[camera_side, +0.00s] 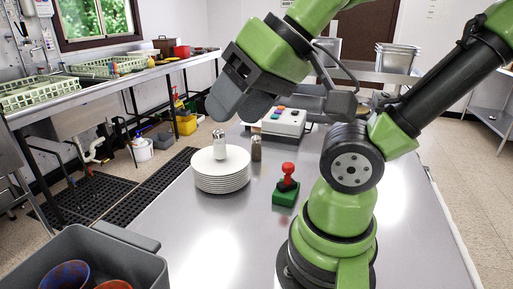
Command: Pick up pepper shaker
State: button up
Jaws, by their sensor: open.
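A small shaker with dark contents (256,152), which looks like the pepper shaker, stands upright on the steel table just right of a stack of white plates (222,178). A lighter, white shaker (219,147) stands upright on top of the stack. My gripper (236,106) is open, with no object visible in it. It appears above the two shakers in the picture, apart from both. My gripper's far side is hidden by its own body.
A red-topped device on a green base (287,187) stands right of the plates. A white box with coloured buttons (284,122) is behind. A grey tub (139,265) with bowls is at front left. The table's middle front is clear.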

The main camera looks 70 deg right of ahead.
jog(key=shift+o, duration=0.3)
jog(key=shift+o, duration=1)
